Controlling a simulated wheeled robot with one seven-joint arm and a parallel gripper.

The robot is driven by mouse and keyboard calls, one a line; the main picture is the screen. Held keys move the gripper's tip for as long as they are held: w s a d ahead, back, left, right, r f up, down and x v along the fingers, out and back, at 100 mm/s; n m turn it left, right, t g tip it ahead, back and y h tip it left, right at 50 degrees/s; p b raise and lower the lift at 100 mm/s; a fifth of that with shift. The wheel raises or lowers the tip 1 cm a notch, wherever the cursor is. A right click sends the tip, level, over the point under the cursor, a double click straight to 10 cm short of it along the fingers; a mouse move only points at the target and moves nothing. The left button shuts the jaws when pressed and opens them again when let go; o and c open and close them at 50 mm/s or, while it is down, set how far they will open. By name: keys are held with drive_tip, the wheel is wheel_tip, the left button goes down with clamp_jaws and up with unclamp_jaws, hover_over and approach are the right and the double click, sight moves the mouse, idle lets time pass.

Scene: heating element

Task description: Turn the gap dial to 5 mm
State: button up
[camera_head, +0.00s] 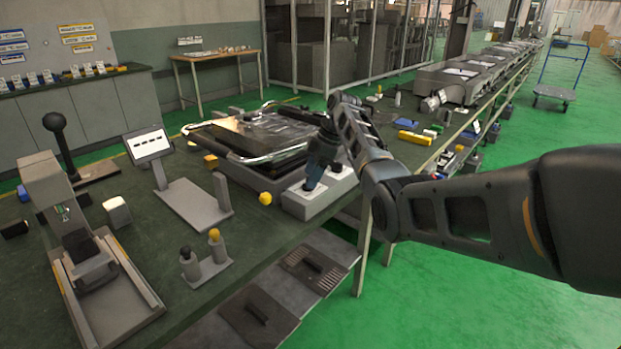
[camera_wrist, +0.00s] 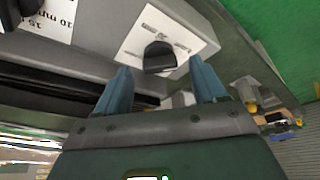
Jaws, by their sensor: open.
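The control box (camera_head: 318,203) stands at the table's front edge and carries two white dial plates. In the wrist view, a black knob (camera_wrist: 160,57) on a white plate (camera_wrist: 137,42) lies between my fingertips in the picture; its lettering is unreadable. My gripper (camera_wrist: 160,72) is open and empty. In the head view my gripper (camera_head: 318,170) is over the box; whether it touches a knob cannot be told.
A machine with a metal frame (camera_head: 262,125) stands directly behind the box. Green floor (camera_head: 450,310) is clear in front.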

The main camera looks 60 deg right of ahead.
drive_tip(key=v, duration=0.6)
drive_tip(key=shift+s, duration=0.1)
idle(0.5)
